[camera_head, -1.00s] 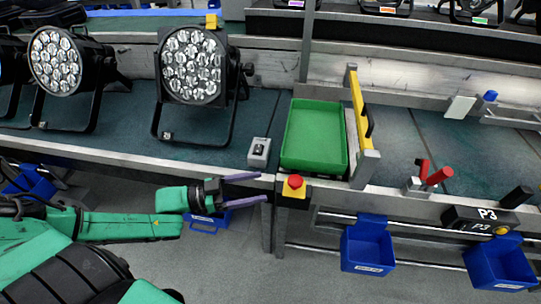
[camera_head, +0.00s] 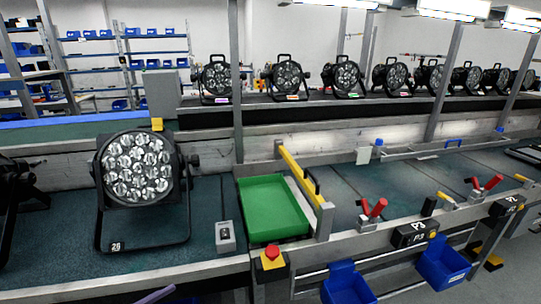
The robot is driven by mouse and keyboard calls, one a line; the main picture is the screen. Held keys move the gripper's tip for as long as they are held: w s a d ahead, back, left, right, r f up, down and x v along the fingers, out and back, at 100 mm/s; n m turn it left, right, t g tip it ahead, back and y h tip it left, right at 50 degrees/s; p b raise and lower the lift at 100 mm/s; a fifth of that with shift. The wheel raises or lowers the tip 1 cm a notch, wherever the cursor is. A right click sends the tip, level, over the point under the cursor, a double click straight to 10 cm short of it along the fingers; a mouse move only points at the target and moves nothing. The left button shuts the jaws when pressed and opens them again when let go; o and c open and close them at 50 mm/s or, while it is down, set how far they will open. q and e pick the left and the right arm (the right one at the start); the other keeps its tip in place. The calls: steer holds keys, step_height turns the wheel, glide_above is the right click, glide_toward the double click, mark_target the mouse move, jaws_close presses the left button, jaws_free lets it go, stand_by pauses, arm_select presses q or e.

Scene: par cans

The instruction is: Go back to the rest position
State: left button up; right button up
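One purple fingertip of my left gripper (camera_head: 155,295) shows at the bottom edge, below the front rail of the bench; the rest of it is out of the picture, so its opening is hidden. My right gripper is not in view. A large par can (camera_head: 138,170) with a black yoke stands on the bench at the left, facing me. Part of another dark par can (camera_head: 14,185) shows at the left edge. Several par cans, among them one at the back (camera_head: 216,82), stand in a row on the rear line.
An empty green tray (camera_head: 272,208) sits on the bench beside a yellow bar (camera_head: 303,178). A grey switch box (camera_head: 225,237) and a red emergency button (camera_head: 271,254) are near the front edge. Blue bins (camera_head: 347,287) hang below the rail at the right.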

arm_select(q)
steer(key=w+a+f+n+t+y+p, duration=0.1)
steer(key=w+a+f+n+y+p, duration=0.15)
steer(key=a+f+y, duration=0.7)
steer(key=s+a+f+n+g+y+p, duration=0.1)
steer(key=s+f+n+g, duration=0.1)
steer(key=s+f, duration=0.45)
steer(key=s+a+f+n+g+y+p, duration=0.1)
steer(key=s+a+f+n+y, duration=0.15)
steer(key=f, duration=0.75)
steer(key=s+d+f+g, duration=0.3)
steer(key=s+f, duration=0.1)
steer(key=s, duration=0.4)
steer(key=s+d+f+g+p, duration=0.1)
steer(key=s+d+f, duration=0.3)
steer(key=s, duration=0.4)
steer(key=s+d+f+g, duration=0.4)
steer(key=s, duration=0.4)
steer(key=shift+s+d+f+n+g, duration=0.2)
steer(key=shift+s+f+n+g, duration=0.05)
steer(key=shift+s+n+g, duration=0.05)
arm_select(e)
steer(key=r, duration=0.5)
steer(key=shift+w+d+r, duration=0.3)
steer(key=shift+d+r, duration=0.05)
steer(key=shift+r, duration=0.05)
